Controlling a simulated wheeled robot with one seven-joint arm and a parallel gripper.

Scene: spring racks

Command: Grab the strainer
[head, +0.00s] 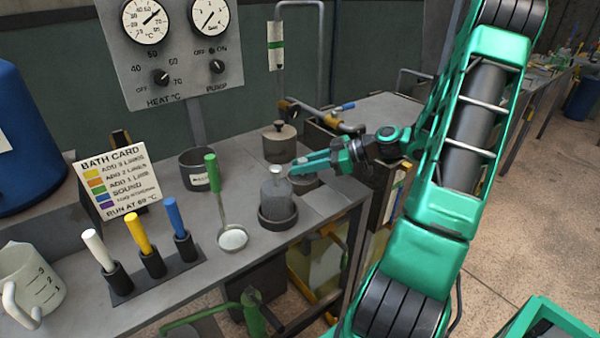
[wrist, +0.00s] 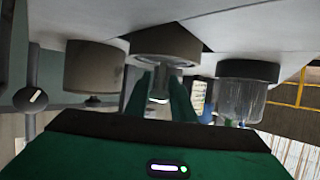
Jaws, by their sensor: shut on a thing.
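My gripper (head: 295,168) reaches in from the right, low over the bench behind a clear bottle. In the wrist view its two green fingers (wrist: 162,88) close on a small pale, shiny piece (wrist: 159,97) in front of a round dark cup (wrist: 166,42). The cup also shows just under the fingers in the head view (head: 304,183). Most of the held piece is hidden, and I cannot tell whether it is a strainer. A green-handled tool with a round pale disc (head: 233,238), strainer-like in shape, stands left of the bottle, apart from my gripper.
The clear bottle (head: 276,198) in its dark base stands close to my fingers. A lidded brown canister (head: 279,142) is just behind them. A dark mug (head: 199,168), a rack of coloured handles (head: 155,264) and a jug (head: 25,280) are farther left. Bench is clear near the front edge.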

